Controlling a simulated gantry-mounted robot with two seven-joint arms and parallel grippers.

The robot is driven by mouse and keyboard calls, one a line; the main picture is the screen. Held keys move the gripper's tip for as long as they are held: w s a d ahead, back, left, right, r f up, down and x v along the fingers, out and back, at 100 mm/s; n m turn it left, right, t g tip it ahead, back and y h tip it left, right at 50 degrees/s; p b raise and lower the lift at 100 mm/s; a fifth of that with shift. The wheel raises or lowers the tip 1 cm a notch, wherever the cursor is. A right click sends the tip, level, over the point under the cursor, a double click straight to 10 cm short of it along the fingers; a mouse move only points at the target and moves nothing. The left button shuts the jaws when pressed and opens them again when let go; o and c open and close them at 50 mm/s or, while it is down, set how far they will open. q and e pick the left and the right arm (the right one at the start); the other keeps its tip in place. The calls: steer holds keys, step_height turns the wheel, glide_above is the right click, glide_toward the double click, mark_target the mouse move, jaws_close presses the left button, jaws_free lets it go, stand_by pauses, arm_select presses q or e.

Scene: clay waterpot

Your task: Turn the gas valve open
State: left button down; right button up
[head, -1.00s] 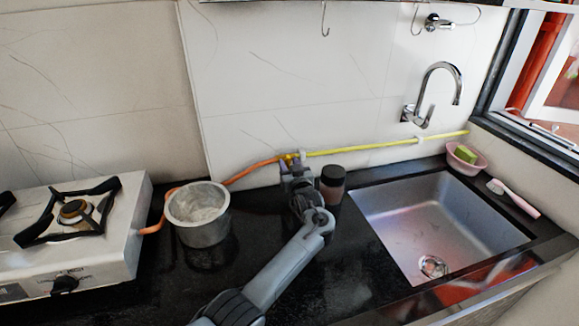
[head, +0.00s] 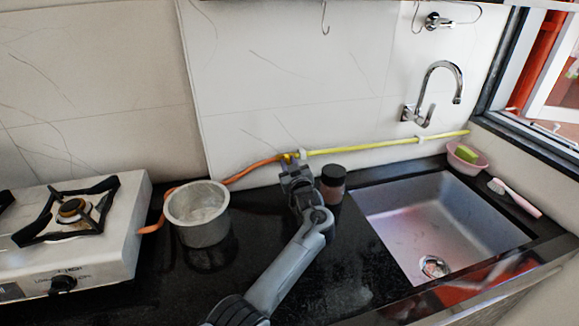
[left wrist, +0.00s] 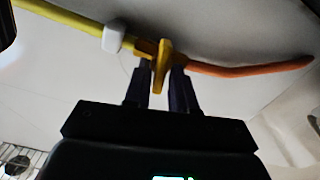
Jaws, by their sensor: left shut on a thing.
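The yellow gas valve (head: 289,156) sits low along the back wall, where the yellow pipe (head: 390,145) meets the orange hose (head: 250,169). My left gripper (head: 293,164) is at the valve and hides part of it in the head view. In the left wrist view, the yellow valve handle (left wrist: 162,62) stands upright between the two dark fingers of my left gripper (left wrist: 161,80), which is shut on it. The pipe runs to the left there and the orange hose (left wrist: 250,70) to the right. My right gripper is not in view.
A dark jar (head: 333,184) stands just right of my left gripper. A metal pot (head: 199,232) is on the black counter to the left, beside the white stove (head: 100,245). The sink (head: 430,225) is at the right. The front counter around my arm is clear.

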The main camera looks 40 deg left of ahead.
arm_select(q)
steer(key=shift+s+a+f+n+b, duration=0.1)
steer(key=shift+n+b, duration=0.65)
steer(key=shift+n, duration=1.8)
steer(key=shift+s+f+n+b, duration=0.1)
steer(key=shift+n+b, duration=0.7)
steer(key=shift+n, duration=1.8)
steer(key=shift+a+f+n+b, duration=0.1)
steer(key=shift+n+b, duration=0.65)
steer(key=shift+n, duration=1.8)
steer(key=c, duration=1.2)
jaws_free()
steer(key=shift+d, duration=0.1)
steer(key=shift+o, duration=0.2)
